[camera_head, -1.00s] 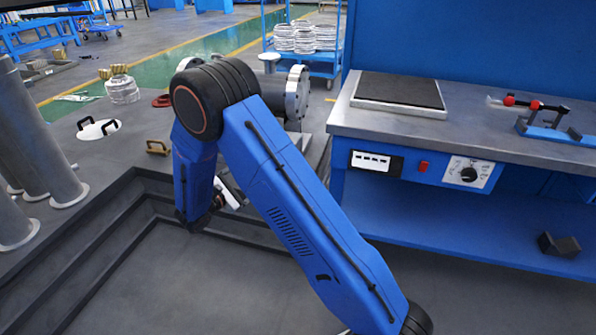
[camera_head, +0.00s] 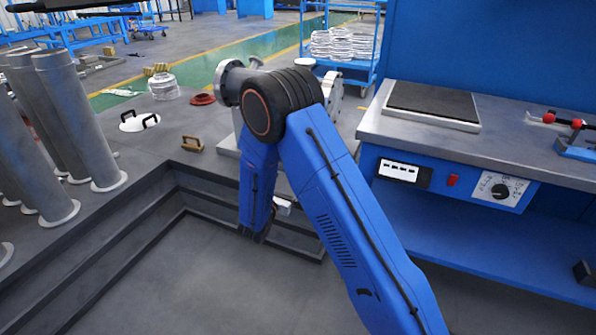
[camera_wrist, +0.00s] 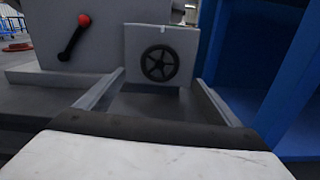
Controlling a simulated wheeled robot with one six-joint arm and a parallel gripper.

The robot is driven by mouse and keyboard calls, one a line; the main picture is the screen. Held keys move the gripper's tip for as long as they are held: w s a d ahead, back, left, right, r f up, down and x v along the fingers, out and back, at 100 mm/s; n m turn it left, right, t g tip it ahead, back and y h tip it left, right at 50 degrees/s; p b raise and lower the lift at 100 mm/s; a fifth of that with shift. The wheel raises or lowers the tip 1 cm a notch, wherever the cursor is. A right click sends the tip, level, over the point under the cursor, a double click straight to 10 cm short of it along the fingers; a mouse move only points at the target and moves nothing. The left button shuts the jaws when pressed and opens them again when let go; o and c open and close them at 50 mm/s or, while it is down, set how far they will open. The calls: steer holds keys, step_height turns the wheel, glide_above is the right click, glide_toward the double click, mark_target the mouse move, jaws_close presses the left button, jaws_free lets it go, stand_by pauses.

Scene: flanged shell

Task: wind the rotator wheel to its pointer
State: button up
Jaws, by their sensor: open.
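The rotator wheel (camera_wrist: 159,63) is a dark spoked handwheel on the upright face of a grey block (camera_wrist: 184,40) in the wrist view. A small pale mark shows at the block's top edge above it; I cannot tell whether this is the pointer. My gripper (camera_wrist: 159,77) is open, with its two grey fingers spread either side below the wheel, pointing toward the block. I see nothing between them, and contact with the block cannot be told. In the head view, my arm hides the wheel and most of my gripper. Part of the flanged shell (camera_head: 233,82) shows behind my arm.
A blue cabinet side (camera_wrist: 240,60) stands close on the right. In the head view, a workbench (camera_head: 520,155) is right and grey cylinders (camera_head: 80,125) are left.

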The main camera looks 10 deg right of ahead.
steer(key=x, duration=0.8)
steer(key=shift+w, duration=0.25)
steer(key=shift+d, duration=0.15)
steer(key=c, duration=1.1)
